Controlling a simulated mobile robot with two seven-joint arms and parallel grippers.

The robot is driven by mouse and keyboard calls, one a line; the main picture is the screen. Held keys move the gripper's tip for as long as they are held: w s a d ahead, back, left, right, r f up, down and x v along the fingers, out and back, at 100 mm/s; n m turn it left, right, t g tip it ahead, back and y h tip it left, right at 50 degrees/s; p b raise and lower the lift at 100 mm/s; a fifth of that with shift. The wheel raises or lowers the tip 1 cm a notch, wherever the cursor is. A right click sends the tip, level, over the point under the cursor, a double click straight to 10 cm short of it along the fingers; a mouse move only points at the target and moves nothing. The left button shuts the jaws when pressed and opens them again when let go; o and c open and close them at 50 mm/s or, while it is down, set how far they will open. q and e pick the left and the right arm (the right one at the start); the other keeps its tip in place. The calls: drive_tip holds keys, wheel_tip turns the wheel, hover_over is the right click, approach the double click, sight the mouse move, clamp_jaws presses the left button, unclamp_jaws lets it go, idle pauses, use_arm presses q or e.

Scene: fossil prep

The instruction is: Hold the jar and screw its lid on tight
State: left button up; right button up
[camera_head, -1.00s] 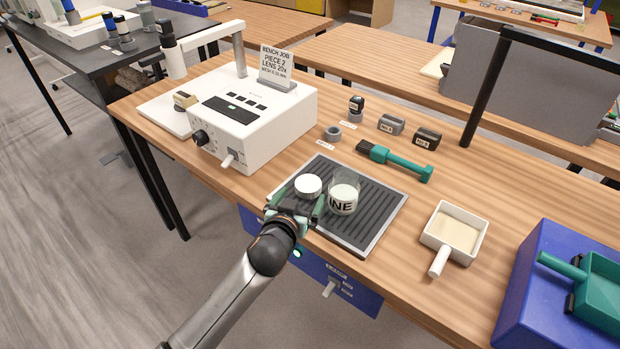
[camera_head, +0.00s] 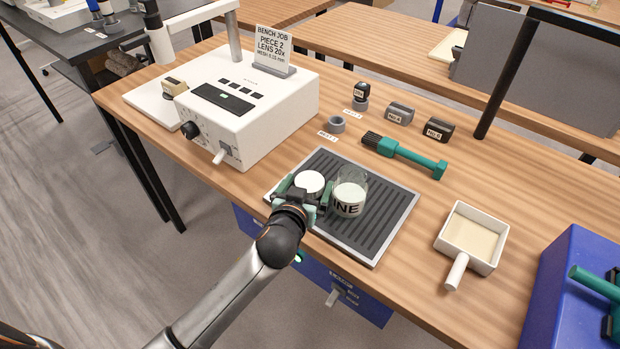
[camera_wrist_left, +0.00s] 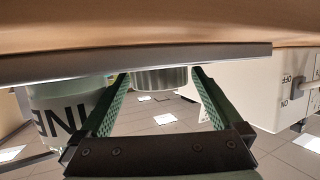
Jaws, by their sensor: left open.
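The glass jar (camera_head: 348,198), with pale contents and dark lettering, stands upright and open on the ribbed mat. Its lid (camera_head: 310,181), white on top, lies on the mat just left of the jar, apart from it. My left gripper (camera_head: 303,190) is open at the lid, with one green finger on each side. In the left wrist view, the lid's metallic side (camera_wrist_left: 160,79) shows between the open fingers, and the jar (camera_wrist_left: 62,105) is outside them on the left. The fingers' contact with the lid cannot be told. My right gripper is not in view.
The dark ribbed mat (camera_head: 376,236) has a raised grey rim. A white instrument (camera_head: 245,115) stands behind left. A green-handled brush (camera_head: 405,156) lies behind the mat. A sand-filled scoop tray (camera_head: 474,236) and a blue box (camera_head: 560,275) are right. The mat's right part is clear.

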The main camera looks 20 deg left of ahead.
sight(311, 186)
use_arm(q)
drive_tip(key=shift+s+r, duration=0.1)
drive_tip(key=shift+s, duration=0.05)
drive_tip(key=shift+c, duration=0.6)
drive_tip(key=c, duration=1)
wheel_tip(311, 186, up, 10)
drive_tip(key=shift+p, duration=0.7)
drive_tip(key=o, duration=0.8)
clamp_jaws()
drive_tip(key=shift+d, duration=0.1)
drive_tip(key=d+r+m+h, duration=0.2)
drive_tip(key=s+d+r+m+g+h+b, duration=0.1)
drive_tip(key=d+r+h, duration=0.1)
drive_tip(key=d, duration=0.1)
drive_tip(key=d+r+m+h+b, duration=0.1)
drive_tip(key=d+r+m+h, duration=0.1)
drive_tip(key=shift+s+d+r+m+h, duration=0.1)
drive_tip(key=shift+s+d+m+h, duration=0.2)
drive_tip(key=shift+s+d+h, duration=0.1)
drive_tip(key=shift+s+d+r+m+g+h, duration=0.25)
drive_tip(key=shift+d+m+g+h, duration=0.05)
